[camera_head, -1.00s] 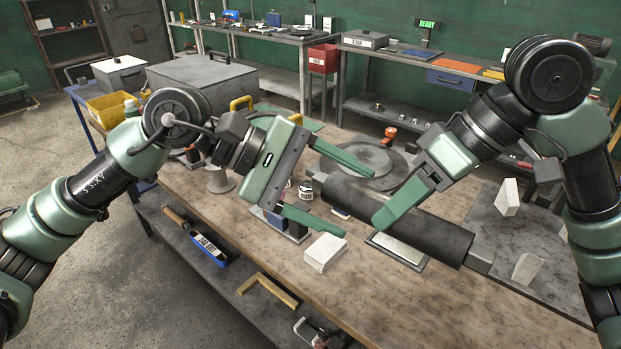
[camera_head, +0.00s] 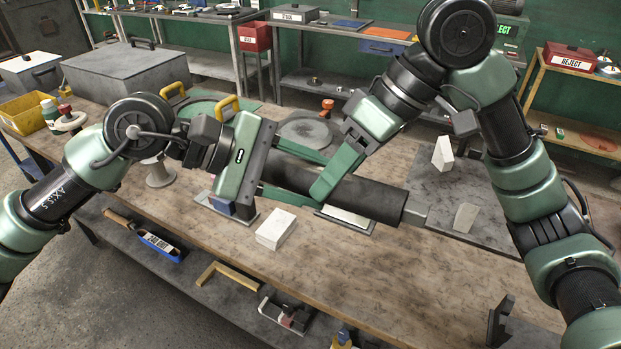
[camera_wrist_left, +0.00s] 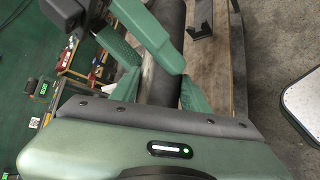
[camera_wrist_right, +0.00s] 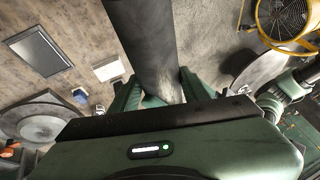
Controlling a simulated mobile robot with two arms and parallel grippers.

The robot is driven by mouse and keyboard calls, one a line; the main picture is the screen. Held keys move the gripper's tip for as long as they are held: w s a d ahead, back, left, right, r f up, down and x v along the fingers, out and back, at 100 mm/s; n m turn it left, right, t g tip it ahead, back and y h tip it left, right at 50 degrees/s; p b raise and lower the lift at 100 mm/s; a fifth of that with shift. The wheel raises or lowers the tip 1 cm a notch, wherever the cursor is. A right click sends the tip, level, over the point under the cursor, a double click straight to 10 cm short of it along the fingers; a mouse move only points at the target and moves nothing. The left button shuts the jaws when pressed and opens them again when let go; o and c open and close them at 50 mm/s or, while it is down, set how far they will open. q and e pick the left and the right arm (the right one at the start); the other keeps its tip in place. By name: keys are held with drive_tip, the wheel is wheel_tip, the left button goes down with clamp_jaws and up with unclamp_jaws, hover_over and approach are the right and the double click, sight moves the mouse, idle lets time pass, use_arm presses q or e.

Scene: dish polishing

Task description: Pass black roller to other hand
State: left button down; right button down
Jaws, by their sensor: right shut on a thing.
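The black roller (camera_head: 368,198) is a thick dark cylinder with a grey stub at its right end, held above the bench. My right gripper (camera_head: 326,186) is shut on it, left of its middle. The roller runs away from my right gripper in the right wrist view (camera_wrist_right: 145,42). My left gripper (camera_head: 308,182) is open, with one finger on each side of the roller's left end. In the left wrist view the roller (camera_wrist_left: 172,20) lies between the two fingers, with a gap at one finger. The fingers partly hide the roller's left end.
The wooden bench top (camera_head: 350,262) is clear at the front. A white block (camera_head: 275,229) and a framed pale plate (camera_head: 345,218) lie below the roller. A round grey disc (camera_head: 303,132) is behind it. White wedges (camera_head: 443,153) stand on a grey mat at right.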

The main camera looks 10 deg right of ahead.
drive_tip(key=c, duration=0.6)
unclamp_jaws()
drive_tip(key=shift+w+d+r, duration=0.15)
drive_tip(key=shift+c, duration=0.2)
